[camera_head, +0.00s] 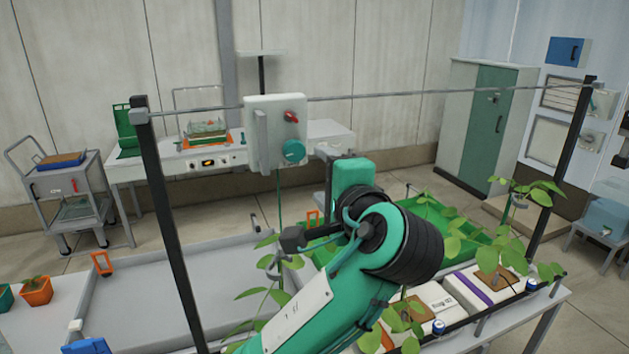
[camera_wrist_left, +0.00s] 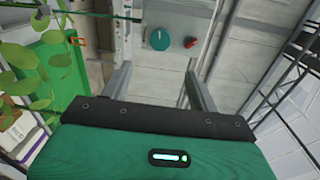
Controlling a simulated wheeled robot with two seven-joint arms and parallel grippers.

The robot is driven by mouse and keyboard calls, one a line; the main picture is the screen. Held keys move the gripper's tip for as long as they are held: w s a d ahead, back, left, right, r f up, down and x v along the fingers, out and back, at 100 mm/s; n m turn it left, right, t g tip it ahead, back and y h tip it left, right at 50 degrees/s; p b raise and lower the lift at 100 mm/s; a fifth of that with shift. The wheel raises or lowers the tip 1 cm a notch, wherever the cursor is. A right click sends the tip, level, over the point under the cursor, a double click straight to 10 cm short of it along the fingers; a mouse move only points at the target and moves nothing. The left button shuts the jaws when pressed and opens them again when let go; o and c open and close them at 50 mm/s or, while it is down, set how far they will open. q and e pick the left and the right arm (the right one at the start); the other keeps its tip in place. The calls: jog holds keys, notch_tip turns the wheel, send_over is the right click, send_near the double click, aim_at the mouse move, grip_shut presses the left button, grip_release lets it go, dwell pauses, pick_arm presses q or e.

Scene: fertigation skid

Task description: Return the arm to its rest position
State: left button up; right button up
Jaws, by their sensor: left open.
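My left arm (camera_head: 320,300) comes up from the bottom of the head view, bends at a dark ribbed joint and ends in a green wrist. My left gripper (camera_head: 322,172) is beside the pale control box (camera_head: 262,135), to its right in the picture. In the left wrist view the gripper (camera_wrist_left: 157,72) has its two grey fingers apart with nothing between them. Beyond the fingertips are the box's teal knob (camera_wrist_left: 158,40) and red switch (camera_wrist_left: 190,42). The knob (camera_head: 293,151) and switch (camera_head: 291,117) also show in the head view. My right gripper is not in view.
A thin rail (camera_head: 420,93) between two dark posts (camera_head: 170,220) crosses behind my arm. Leafy plants and a green tray (camera_head: 430,215) lie around and behind the arm. A grey tray (camera_head: 130,290) is at left. A workbench (camera_head: 325,135) stands behind.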

pick_arm(q)
jog(key=shift+s+d, duration=0.1)
jog(key=shift+s, duration=0.3)
